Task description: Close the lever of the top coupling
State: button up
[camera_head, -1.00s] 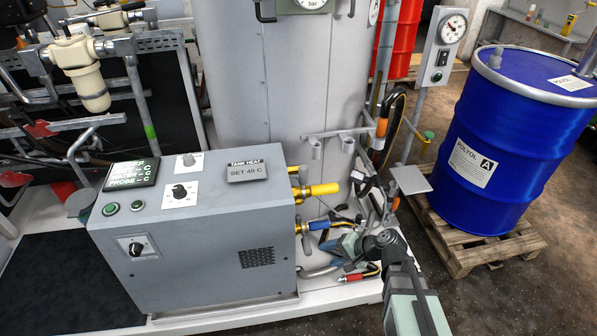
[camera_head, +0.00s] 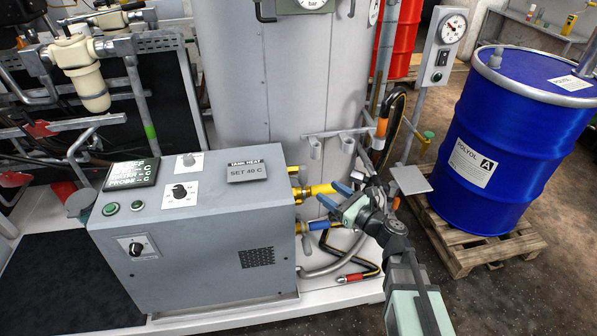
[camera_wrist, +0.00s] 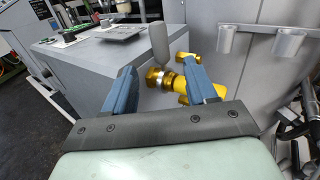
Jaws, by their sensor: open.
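The top coupling (camera_head: 301,191) is brass and yellow on the right side of the grey heater cabinet, with a yellow hose end (camera_head: 323,188) in it. In the wrist view the coupling (camera_wrist: 158,78) lies just beyond my fingers. Its grey paddle-like lever (camera_wrist: 158,42) stands up and away from the coupling, and shows between my fingertips in the picture. My gripper (camera_head: 333,195) is open and empty, its blue fingers pointing at the coupling area. The wrist view shows the fingers (camera_wrist: 158,68) apart, one on each side of the lever; I cannot tell any contact.
A lower coupling with a blue hose end (camera_head: 318,225) sits just below. The grey cabinet (camera_head: 200,250) is on the left, the tank (camera_head: 285,90) behind. Empty grey holders (camera_wrist: 258,42) are on the tank. A red-tipped hose (camera_head: 355,277) lies on the base. A blue drum (camera_head: 510,130) stands right.

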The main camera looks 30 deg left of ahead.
aim_at(303, 177)
jog(key=w+a, duration=0.1)
jog(key=a, duration=0.8)
jog(key=w+a, duration=0.1)
jog(key=a, duration=0.3)
jog(key=shift+w+a, duration=0.3)
jog(key=shift+w, duration=0.05)
jog(key=shift+c, duration=0.3)
grip_shut()
